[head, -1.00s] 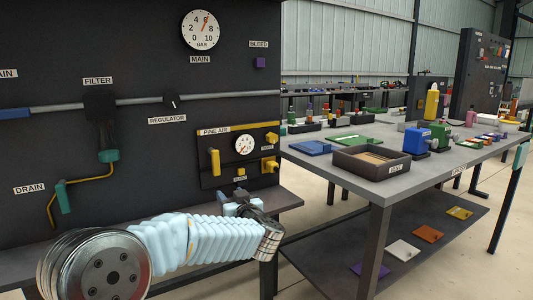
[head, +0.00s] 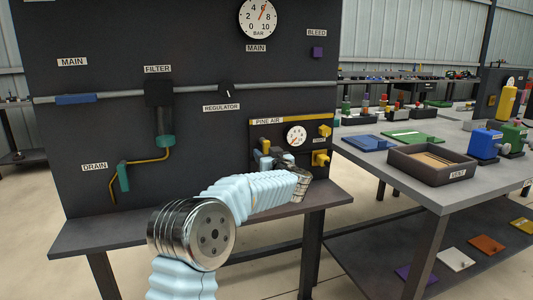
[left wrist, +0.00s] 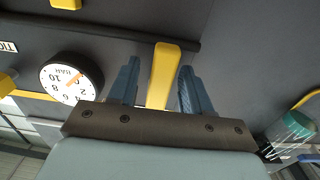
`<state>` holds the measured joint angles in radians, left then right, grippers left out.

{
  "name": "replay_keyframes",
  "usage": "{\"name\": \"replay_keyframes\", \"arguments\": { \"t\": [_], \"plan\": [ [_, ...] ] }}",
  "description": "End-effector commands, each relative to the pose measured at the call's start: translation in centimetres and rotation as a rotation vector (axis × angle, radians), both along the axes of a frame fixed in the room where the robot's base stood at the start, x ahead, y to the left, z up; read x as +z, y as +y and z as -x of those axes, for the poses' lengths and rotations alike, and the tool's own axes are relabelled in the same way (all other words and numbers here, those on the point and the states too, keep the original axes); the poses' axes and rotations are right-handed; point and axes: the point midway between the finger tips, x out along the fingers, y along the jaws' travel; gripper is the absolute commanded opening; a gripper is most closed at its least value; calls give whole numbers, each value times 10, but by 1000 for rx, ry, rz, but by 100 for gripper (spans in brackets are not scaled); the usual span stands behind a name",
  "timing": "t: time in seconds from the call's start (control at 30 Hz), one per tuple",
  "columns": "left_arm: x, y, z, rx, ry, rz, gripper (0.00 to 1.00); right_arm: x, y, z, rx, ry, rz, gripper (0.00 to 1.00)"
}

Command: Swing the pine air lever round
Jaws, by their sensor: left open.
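The pine air lever is a yellow bar (left wrist: 163,72) on the dark panel, seen in the left wrist view. It lies between the two blue fingers of my left gripper (left wrist: 157,88), which are open with a gap on each side of it. In the head view my left gripper (head: 268,160) is at the left part of the PINE AIR panel (head: 288,165), left of its small gauge (head: 296,136), and mostly covers the lever. My right gripper is not in view.
Yellow fittings (head: 320,158) stick out at the panel's right side. A grey ledge (head: 120,232) runs below the board. The yellow drain pipe (head: 150,158) is to the left.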

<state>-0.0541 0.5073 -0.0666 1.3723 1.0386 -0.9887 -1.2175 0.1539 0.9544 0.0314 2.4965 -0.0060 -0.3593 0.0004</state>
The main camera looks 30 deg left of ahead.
Motion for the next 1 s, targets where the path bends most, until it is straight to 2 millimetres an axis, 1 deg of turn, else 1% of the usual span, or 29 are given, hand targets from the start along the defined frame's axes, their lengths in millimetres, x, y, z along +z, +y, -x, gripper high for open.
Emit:
{"name": "replay_keyframes", "arguments": {
  "t": [0.27,0.37,0.6,1.0],
  "plan": [
    [0,2,-1,0,-1,-1,49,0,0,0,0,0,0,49],
    [0,2,-1,0,-1,-1,37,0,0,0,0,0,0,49],
    [0,2,-1,0,0,0,0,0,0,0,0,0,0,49],
    [-1,1,2,0,-12,10,0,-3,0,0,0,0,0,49]
  ]
}}
